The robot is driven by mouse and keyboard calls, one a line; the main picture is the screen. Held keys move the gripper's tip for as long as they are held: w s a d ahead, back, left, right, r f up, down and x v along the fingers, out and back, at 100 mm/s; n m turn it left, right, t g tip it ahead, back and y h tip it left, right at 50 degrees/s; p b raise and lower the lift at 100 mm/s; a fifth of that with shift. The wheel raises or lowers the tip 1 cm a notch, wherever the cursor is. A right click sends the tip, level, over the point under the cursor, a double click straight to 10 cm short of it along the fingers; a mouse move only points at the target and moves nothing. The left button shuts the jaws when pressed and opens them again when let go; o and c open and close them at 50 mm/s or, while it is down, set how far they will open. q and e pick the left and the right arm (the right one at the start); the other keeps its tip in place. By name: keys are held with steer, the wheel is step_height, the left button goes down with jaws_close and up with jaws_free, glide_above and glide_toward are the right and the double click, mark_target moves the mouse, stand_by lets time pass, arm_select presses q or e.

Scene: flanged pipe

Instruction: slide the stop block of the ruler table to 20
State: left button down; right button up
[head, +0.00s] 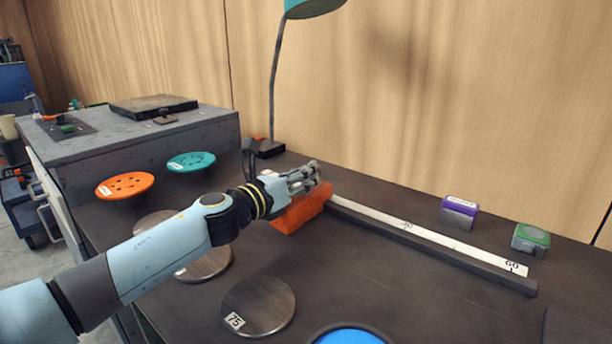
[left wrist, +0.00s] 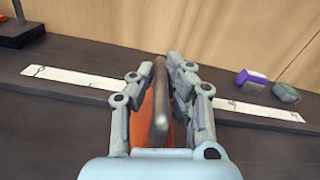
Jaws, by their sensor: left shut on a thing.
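The orange stop block (head: 300,210) sits at the ruler table (head: 430,248), a dark rail with a white marked strip (head: 400,228). Part of the block's orange side shows in the left wrist view (left wrist: 138,124). My left gripper (head: 308,178) is over the block, shut on its upright grey handle plate (left wrist: 160,105). In the left wrist view, white strip shows on both sides of the fingers (left wrist: 155,85). A mark that looks like 60 is near the strip's right end. The mark at the block is hidden by the gripper. My right gripper is out of view.
A purple box-like item (head: 459,213) and a green one (head: 530,240) stand behind the strip. The lamp base (head: 268,149) is behind the block.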

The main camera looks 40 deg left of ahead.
arm_select(q)
steer(key=shift+a, duration=0.4)
steer(key=c, duration=1.3)
jaws_free()
steer(key=shift+c, duration=0.2)
